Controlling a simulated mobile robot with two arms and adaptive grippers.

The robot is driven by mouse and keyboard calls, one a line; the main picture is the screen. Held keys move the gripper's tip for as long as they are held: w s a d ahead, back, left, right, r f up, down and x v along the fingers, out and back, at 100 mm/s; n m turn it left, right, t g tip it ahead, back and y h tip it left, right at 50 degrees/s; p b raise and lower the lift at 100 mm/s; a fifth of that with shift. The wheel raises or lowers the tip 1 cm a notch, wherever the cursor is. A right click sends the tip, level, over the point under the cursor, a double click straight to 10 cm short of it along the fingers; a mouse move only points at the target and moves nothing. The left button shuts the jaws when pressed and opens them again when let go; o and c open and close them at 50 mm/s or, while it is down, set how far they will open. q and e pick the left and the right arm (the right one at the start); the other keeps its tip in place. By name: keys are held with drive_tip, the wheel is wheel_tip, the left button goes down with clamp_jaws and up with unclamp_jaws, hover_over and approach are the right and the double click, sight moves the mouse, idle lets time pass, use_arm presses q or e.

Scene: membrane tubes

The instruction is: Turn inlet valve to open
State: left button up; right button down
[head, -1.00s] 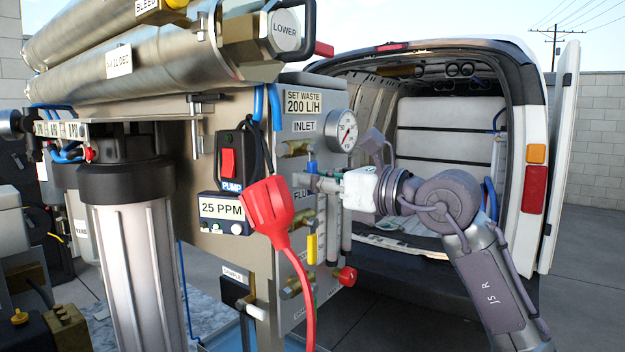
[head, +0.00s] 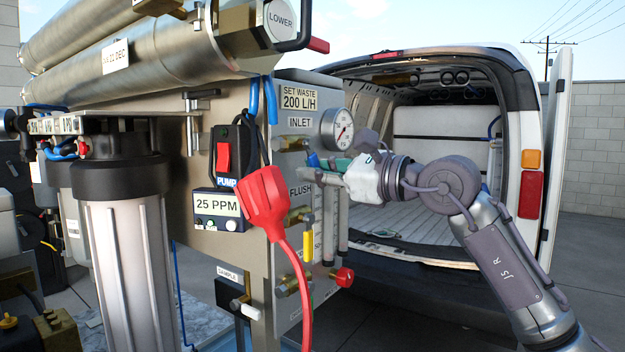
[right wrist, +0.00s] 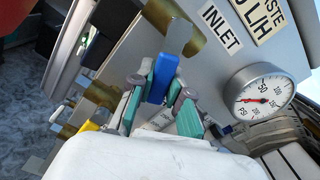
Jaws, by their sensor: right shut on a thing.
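The inlet valve has a blue lever handle (right wrist: 162,78) and a brass body (right wrist: 172,25), beside the "INLET" label (head: 300,122) and below-left of the round gauge (head: 337,129). In the head view the blue handle (head: 313,160) is tilted and partly hidden by my fingers. My right gripper (head: 323,168) reaches it from the right. In the right wrist view my right gripper (right wrist: 162,90) is shut on the blue handle, one teal-padded finger on each side. My left gripper is not in view.
A red plug (head: 264,200) with its cable hangs in front of the panel. A yellow handle (head: 307,246) and a red knob (head: 344,276) sit lower down. A white filter housing (head: 130,260) stands at left. An open van (head: 520,120) is behind my right arm.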

drive_tip(key=shift+w+d+r+n, duration=0.2)
drive_tip(key=shift+w+n, duration=0.05)
drive_tip(key=shift+n, duration=0.65)
drive_tip(key=c, duration=1.1)
unclamp_jaws()
drive_tip(key=v, duration=1.2)
